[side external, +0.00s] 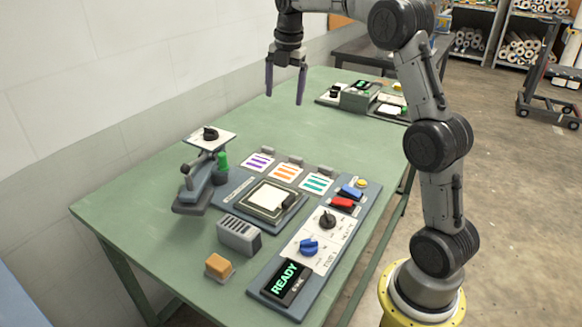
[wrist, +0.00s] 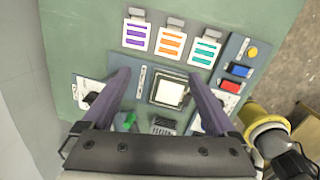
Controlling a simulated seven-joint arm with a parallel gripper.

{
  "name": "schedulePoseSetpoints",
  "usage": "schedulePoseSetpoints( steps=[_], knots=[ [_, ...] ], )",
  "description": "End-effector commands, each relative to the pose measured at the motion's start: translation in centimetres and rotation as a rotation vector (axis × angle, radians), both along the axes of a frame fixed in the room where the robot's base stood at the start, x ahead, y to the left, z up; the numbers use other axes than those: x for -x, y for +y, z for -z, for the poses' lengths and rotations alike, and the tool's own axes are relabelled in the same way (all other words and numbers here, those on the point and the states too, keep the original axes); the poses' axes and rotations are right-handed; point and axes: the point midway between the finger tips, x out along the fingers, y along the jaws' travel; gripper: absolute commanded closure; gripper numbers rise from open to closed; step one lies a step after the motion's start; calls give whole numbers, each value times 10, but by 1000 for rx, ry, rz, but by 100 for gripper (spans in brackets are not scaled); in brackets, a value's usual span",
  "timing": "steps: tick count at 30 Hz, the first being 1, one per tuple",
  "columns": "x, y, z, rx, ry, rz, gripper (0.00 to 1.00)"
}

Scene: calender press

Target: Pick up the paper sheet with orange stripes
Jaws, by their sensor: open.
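The paper sheet with orange stripes (side external: 285,173) lies flat at the back of the press panel, between a purple-striped sheet (side external: 258,162) and a teal-striped sheet (side external: 316,183). In the wrist view the orange-striped sheet (wrist: 171,43) shows whole at the top centre, with a small grey tab at its back edge. My gripper (side external: 286,96) is open and empty, pointing down high above the table, well above the sheets. In the wrist view its two purple fingers (wrist: 165,88) are spread wide, and the sheet lies beyond them.
The panel has a framed plate (side external: 266,200), red and blue switches, knobs and a READY display (side external: 285,281). A lever press (side external: 203,180) with a green post stands at left. A grey slotted block (side external: 239,235) and an orange block (side external: 218,265) sit in front. The green table (side external: 150,200) is clear at left.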

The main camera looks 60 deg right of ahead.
Motion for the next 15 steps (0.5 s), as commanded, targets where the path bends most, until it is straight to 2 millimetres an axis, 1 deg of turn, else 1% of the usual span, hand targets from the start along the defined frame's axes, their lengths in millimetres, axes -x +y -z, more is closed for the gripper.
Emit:
schedulePoseSetpoints(
  steps=[1, 3, 6, 9, 11, 13, 15],
  knots=[
    [-7, -20, 21, -13, 28, 28, 7],
    [-11, -40, 44, -26, 54, 61, 7],
    [-10, -60, 74, -48, 94, 95, 7],
    [-4, -71, 93, -67, 126, 119, 7],
    [-2, -75, 101, -72, 135, 128, 7],
    [0, -77, 106, -73, 135, 133, 7],
    [0, -76, 117, -74, 136, 132, 7]
  ],
)
